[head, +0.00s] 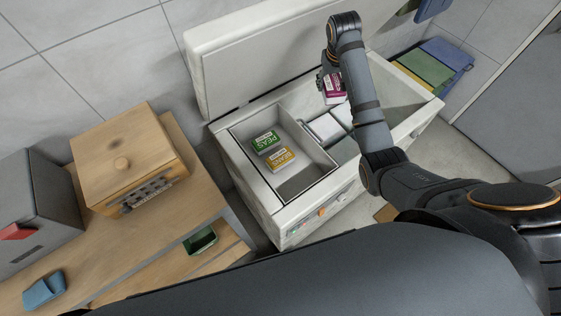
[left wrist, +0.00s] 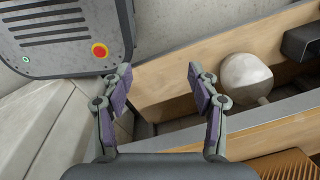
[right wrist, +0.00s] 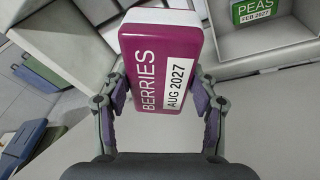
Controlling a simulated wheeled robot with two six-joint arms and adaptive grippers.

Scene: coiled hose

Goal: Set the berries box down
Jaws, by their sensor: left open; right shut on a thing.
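The berries box (right wrist: 160,65) is purple with a white end and reads "BERRIES AUG 2027" in the right wrist view. My right gripper (right wrist: 162,85) is shut on it, one finger on each side. In the head view the berries box (head: 335,88) is held above the open chest freezer (head: 420,92), and my right gripper (head: 328,75) is partly hidden by its arm. My left gripper (left wrist: 152,75) is open and empty in the left wrist view, beside a wooden drawer or shelf.
The freezer's left compartment holds a green peas box (head: 265,141) and a yellow beans box (head: 281,159). A white box-like piece (head: 326,128) sits right of the divider. The freezer lid (head: 270,45) stands open behind. A wooden cabinet (head: 128,158) stands on the bench at left.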

